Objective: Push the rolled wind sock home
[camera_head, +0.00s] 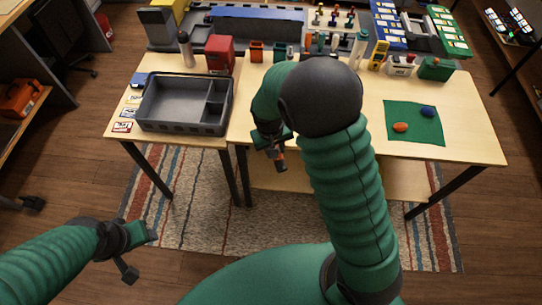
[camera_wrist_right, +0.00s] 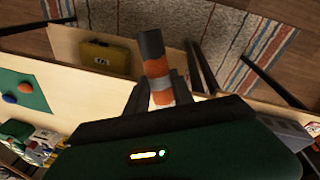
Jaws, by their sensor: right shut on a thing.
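My right gripper (camera_head: 274,146) hangs at the front edge of the table, near the gap between the two tabletops. It is shut on the rolled wind sock (camera_head: 281,161), which points down and shows small and dark with orange. In the right wrist view the sock (camera_wrist_right: 157,69) is a roll with orange and white bands. Its far end is dark grey; I cannot tell whether that is part of the roll or a sleeve around it. The right gripper's fingers (camera_wrist_right: 157,92) lie on both sides of it. My left gripper (camera_head: 140,252) is open and empty, low at the left.
A grey divided tray (camera_head: 148,117) stands on the left table. A green mat (camera_head: 414,137) with an orange and a blue piece lies on the right tabletop (camera_head: 465,140). Containers and tools line the back.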

